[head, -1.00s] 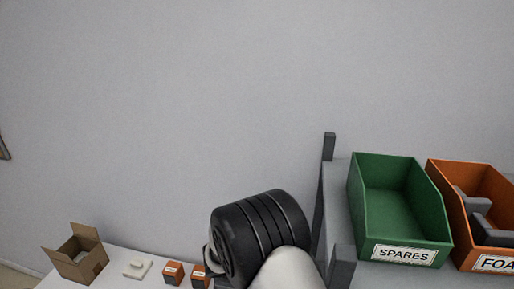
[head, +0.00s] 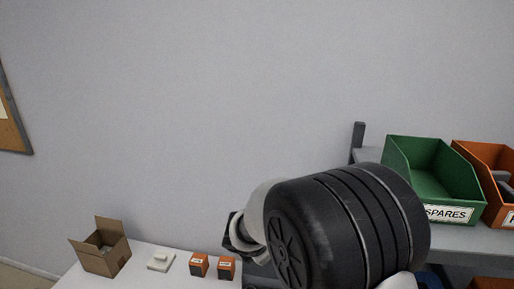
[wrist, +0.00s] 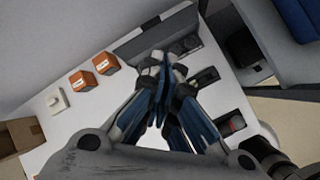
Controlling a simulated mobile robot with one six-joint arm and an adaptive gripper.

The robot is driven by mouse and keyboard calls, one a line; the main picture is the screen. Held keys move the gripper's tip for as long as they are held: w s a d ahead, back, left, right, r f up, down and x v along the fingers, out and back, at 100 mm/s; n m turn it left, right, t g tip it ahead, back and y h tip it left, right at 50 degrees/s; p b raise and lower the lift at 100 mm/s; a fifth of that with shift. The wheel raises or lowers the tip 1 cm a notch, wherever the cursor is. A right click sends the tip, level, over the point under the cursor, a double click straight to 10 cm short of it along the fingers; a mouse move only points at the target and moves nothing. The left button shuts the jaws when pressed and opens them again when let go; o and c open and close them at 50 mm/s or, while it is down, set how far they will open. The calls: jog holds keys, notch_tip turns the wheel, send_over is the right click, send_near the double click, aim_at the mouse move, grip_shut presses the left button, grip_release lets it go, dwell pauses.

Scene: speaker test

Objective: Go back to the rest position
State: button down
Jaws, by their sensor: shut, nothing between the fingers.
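My gripper (wrist: 160,85) shows in the wrist view with its fingers together and nothing between them. It is above the white table (wrist: 60,135), in front of a long grey piece with dark round parts (wrist: 150,40). In the head view my black and white arm fills the lower middle and hides the fingertips. No marker for a rest position shows.
On the table stand an open cardboard box (head: 103,255), a white block (head: 161,261) and two orange boxes (head: 199,265) (head: 227,268). A shelf at the right holds a green SPARES bin (head: 430,175) and an orange bin (head: 490,165). Dark items (wrist: 203,80) lie beside the gripper.

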jog(key=s+d+r+m+g+b, duration=0.1)
jog(key=s+d+r+m+b, duration=0.5)
jog(key=s+d+m, duration=0.55)
jog(key=s+f+m+y+b, duration=0.2)
jog(key=s+m+b, duration=0.2)
jog(key=s+m, duration=0.9)
jog(key=s, duration=0.8)
jog(key=shift+s+g+y, duration=0.15)
jog(key=shift+g+y, duration=0.25)
